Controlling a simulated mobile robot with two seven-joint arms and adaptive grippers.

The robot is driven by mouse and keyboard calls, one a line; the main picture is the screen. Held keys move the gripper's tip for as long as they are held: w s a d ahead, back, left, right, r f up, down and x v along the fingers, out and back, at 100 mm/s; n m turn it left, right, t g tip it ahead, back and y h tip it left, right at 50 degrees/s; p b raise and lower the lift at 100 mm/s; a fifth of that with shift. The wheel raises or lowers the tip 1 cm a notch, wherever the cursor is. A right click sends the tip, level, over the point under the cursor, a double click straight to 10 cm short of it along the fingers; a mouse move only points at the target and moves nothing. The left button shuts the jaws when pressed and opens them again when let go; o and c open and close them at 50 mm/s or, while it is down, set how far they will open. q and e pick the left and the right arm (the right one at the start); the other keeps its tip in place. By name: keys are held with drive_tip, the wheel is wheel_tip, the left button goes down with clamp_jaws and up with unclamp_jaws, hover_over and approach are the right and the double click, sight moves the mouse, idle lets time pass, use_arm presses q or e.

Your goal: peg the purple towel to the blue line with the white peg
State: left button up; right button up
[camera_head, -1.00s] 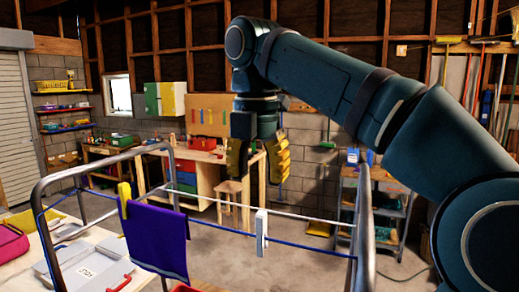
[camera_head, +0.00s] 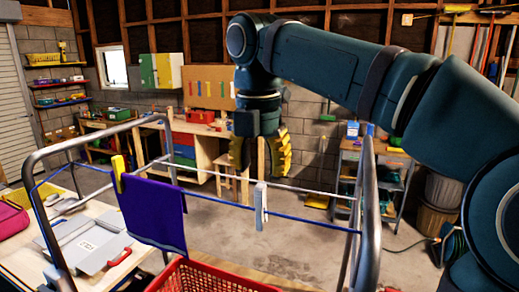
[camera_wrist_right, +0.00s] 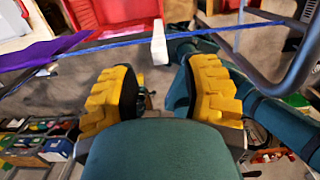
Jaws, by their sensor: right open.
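The purple towel (camera_head: 154,212) hangs over the blue line (camera_head: 300,219) at the rack's left side. A yellow peg (camera_head: 118,173) sits at its upper left corner. The white peg (camera_head: 261,205) stands upright at the blue line, right of the towel and apart from it. My right gripper (camera_head: 260,157) is open and empty, pointing down, just above the white peg in the picture. In the right wrist view the white peg (camera_wrist_right: 159,43) lies beyond the gap between the open fingers (camera_wrist_right: 160,98), and the towel (camera_wrist_right: 42,53) is at the left. My left gripper is not in view.
The metal rack frame (camera_head: 369,210) rises at both ends of the lines, with a paler line (camera_head: 225,179) behind the blue one. A red basket (camera_head: 205,279) is below. A table (camera_head: 30,254) with a grey case (camera_head: 92,240) stands at the left.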

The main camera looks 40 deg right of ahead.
sight(260, 185)
drive_tip(key=shift+d+f+b, duration=0.1)
drive_tip(key=shift+f+b, duration=1.55)
drive_tip(key=shift+f, duration=0.9)
drive_tip(key=shift+w, duration=0.1)
clamp_jaws()
drive_tip(key=shift+r, duration=0.1)
drive_tip(key=shift+r+p, duration=1.35)
drive_tip(key=shift+p, duration=0.1)
drive_tip(key=shift+r+p, duration=0.65)
drive_tip(key=shift+r, duration=0.7)
